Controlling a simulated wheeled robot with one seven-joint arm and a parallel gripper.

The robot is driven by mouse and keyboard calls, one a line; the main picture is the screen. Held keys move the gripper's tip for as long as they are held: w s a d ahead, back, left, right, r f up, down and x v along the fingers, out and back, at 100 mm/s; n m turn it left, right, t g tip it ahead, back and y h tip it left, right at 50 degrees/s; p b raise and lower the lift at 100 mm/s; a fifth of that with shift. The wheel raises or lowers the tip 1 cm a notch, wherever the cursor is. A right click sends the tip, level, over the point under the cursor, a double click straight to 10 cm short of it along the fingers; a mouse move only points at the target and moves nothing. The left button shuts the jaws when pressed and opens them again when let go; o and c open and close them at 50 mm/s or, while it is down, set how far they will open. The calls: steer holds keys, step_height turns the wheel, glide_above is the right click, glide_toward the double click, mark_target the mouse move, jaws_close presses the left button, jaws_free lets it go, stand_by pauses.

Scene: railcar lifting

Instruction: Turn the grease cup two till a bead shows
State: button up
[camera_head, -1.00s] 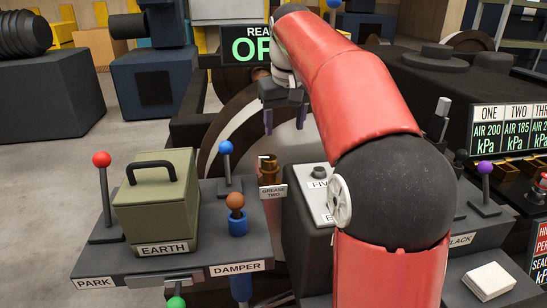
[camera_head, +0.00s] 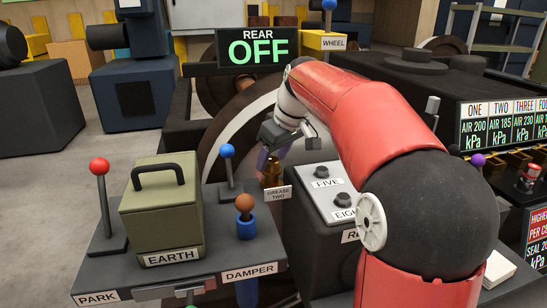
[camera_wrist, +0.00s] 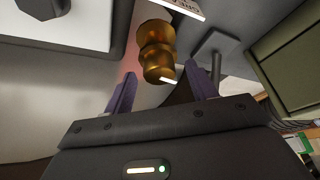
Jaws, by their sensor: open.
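The grease cup two is a small brass, stepped cup (camera_head: 272,172) behind the label plate reading GREASE TWO (camera_head: 278,194). In the wrist view the brass cup (camera_wrist: 158,50) hangs in the upper middle, with a small white mark on its near end. My gripper (camera_head: 275,160) is right at the cup in the head view, its purple fingers partly hiding it. In the wrist view my gripper (camera_wrist: 162,92) is open, one finger on each side of the cup's near end, with gaps showing. I cannot make out a bead of grease.
A blue-knobbed lever (camera_head: 227,152) and an orange-knobbed lever (camera_head: 244,204) stand left of the cup. The green EARTH box (camera_head: 162,212) is further left. The black box with FIVE and EIGHT buttons (camera_head: 318,225) is close on the right. A sign reads REAR OFF (camera_head: 258,47).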

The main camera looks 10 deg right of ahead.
steer(key=shift+f, duration=0.1)
steer(key=c, duration=1)
steer(key=m+h, duration=0.1)
steer(key=m, duration=0.1)
steer(key=shift+a+m+t+p, duration=0.15)
steer(key=shift+m+t+p, duration=0.15)
steer(key=shift+m+p, duration=0.1)
steer(key=shift+m+h, duration=0.3)
steer(key=shift+m, duration=0.6)
steer(key=o, duration=1)
